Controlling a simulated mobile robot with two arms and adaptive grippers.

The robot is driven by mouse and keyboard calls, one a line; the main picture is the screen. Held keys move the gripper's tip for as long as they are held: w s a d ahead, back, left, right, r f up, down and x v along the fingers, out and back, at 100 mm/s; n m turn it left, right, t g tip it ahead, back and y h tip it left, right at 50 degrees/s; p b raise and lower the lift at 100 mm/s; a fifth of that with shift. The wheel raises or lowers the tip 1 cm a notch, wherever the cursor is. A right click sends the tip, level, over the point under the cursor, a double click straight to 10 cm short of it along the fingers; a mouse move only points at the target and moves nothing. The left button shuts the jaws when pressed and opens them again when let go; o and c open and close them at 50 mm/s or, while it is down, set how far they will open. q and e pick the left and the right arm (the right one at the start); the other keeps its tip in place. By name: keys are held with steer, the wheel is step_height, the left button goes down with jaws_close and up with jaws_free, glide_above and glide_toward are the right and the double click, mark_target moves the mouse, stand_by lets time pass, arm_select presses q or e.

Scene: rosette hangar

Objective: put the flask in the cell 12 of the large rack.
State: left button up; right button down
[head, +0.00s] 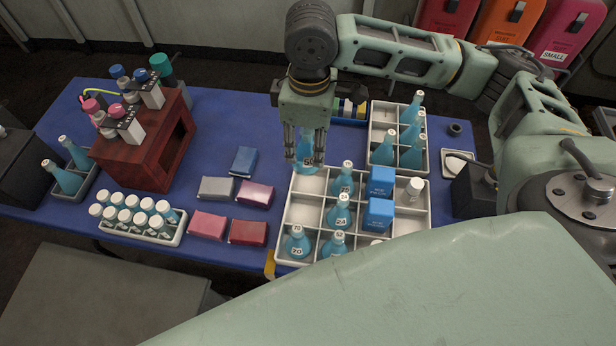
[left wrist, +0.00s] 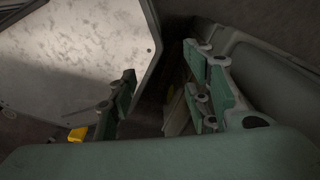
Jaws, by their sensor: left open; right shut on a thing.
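A blue flask (head: 305,153) is held by my right gripper (head: 305,158) in the head view. My right gripper is shut on it, pointing down over the back-left cell of the large rack (head: 361,254). I cannot tell whether the flask's base is inside that cell or just above it. The white rack holds several blue flasks, two blue boxes (head: 381,182) and a small white bottle (head: 414,188). Its front is partly hidden by a pale green surface. My left gripper (left wrist: 165,98) is open and empty in the left wrist view, away from the rack.
A smaller white rack (head: 374,109) with several flasks stands behind the large rack. Several coloured boxes (head: 248,231) lie left of it. A tray of bottles (head: 178,238) and a dark red wooden stand (head: 153,150) are further left on the blue table.

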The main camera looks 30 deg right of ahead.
steer(key=w+d+f+n+b, duration=0.1)
steer(key=f+n, duration=0.3)
steer(key=f, duration=0.2)
steer(key=w+d+f+n+b, duration=0.1)
steer(key=w+f+n, duration=0.1)
steer(key=f+n, duration=0.3)
steer(key=w+d+f+n+b, duration=0.1)
steer(key=f+n, duration=0.3)
steer(key=f, duration=0.4)
steer(key=shift+w+f+n, duration=0.1)
steer(key=shift+w+n, duration=0.3)
steer(key=shift+f, duration=0.1)
steer(key=c, duration=1.2)
jaws_free()
step_height(320, 180, up, 12)
steer(key=shift+r+b, duration=0.1)
steer(key=shift+b, duration=0.35)
